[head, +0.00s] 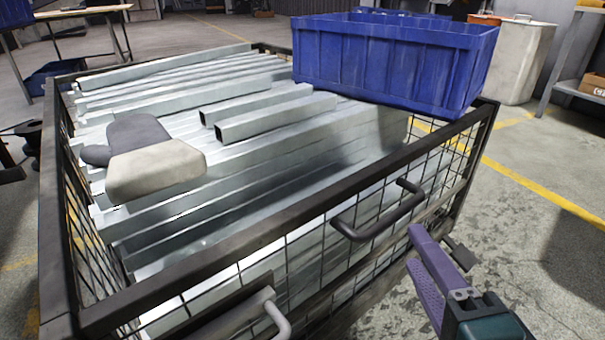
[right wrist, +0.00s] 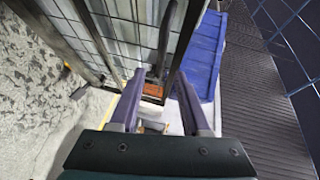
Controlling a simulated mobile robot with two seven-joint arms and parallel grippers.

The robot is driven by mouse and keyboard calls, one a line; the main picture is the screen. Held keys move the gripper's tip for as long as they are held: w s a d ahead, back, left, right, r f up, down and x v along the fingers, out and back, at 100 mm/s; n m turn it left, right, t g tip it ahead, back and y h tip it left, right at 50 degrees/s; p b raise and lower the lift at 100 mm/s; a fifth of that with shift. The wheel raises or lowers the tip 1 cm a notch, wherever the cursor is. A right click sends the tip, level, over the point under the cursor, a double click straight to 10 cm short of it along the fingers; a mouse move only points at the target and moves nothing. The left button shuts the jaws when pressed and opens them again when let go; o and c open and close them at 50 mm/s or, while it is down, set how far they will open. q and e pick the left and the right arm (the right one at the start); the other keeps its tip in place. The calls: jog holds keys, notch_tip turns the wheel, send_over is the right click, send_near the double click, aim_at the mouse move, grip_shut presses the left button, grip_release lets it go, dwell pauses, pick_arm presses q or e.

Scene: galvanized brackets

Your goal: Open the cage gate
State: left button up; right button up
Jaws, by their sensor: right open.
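The wire-mesh cage (head: 255,228) has a dark metal frame and is full of galvanized bars. On its near side, a dark bar handle (head: 378,222) stands out below the top rail; it also shows in the right wrist view (right wrist: 164,42), beyond and between the fingertips. A second, grey handle (head: 277,318) sits on the near side at the bottom of the head view. The near side looks upright and in line with the frame. My right gripper (head: 414,248), with purple fingers, is open and empty, just right of the dark handle and apart from it. My left gripper is not in view.
A blue bin (head: 385,60) stands on the cage's back right corner. A grey and beige glove (head: 150,160) lies on the bars (head: 240,180). A pale container (head: 522,62) and a shelf stand behind on the right. The floor right of the cage is clear.

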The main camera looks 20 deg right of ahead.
aim_at(396, 212)
jog(key=b+x, duration=0.2)
jog(key=x, duration=0.7)
jog(key=shift+r, duration=0.1)
jog(key=shift+c, duration=0.4)
jog(key=c, duration=0.6)
grip_shut()
